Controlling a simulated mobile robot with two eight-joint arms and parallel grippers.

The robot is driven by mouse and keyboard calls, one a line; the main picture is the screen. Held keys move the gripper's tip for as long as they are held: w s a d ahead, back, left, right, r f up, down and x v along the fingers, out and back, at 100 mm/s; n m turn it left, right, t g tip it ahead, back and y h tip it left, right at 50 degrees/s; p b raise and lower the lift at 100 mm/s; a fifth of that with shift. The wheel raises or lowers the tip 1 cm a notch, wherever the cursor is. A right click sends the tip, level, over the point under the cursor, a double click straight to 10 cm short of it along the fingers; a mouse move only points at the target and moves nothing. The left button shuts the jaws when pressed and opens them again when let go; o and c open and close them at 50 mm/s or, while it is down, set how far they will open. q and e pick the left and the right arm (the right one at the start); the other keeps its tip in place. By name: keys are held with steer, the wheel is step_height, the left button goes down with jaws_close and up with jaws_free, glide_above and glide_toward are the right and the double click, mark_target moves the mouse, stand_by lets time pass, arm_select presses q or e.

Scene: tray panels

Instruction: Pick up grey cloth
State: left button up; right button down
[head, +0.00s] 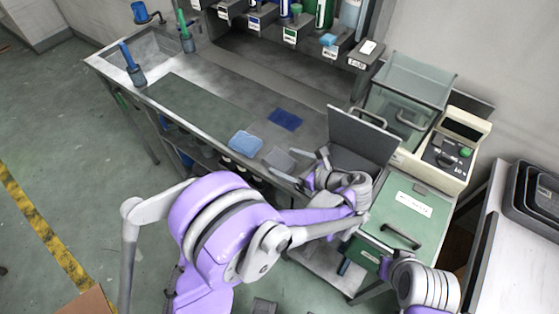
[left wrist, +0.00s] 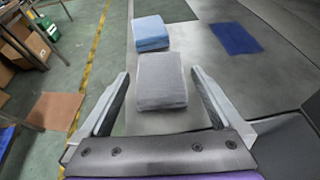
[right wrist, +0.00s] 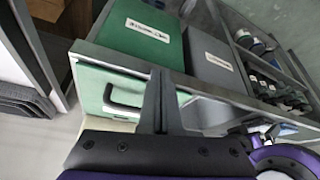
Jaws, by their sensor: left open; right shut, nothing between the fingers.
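The grey cloth (head: 279,158) lies folded near the front edge of the steel bench. It also shows in the left wrist view (left wrist: 161,80) as a thick grey pad. My left gripper (head: 303,166) is open, and in the left wrist view its two fingers (left wrist: 160,97) stand on either side of the cloth with gaps to it. I cannot tell how far above the cloth the fingers are. My right gripper (right wrist: 160,75) is shut and empty, in front of the green cabinet (right wrist: 140,52).
A light blue cloth (head: 245,143) lies just beyond the grey one, and a dark blue cloth (head: 286,119) lies farther back. A raised grey lid (head: 362,134) stands to the right of my left gripper. Shelves with bottles line the back. The bench's left part is largely clear.

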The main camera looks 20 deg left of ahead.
mark_target(280, 160)
arm_select(q)
steer(key=x, duration=0.3)
steer(key=shift+w+a+f, duration=0.1)
steer(key=shift+a+f, duration=0.05)
steer(key=shift+a, duration=0.05)
steer(key=shift+c, duration=0.2)
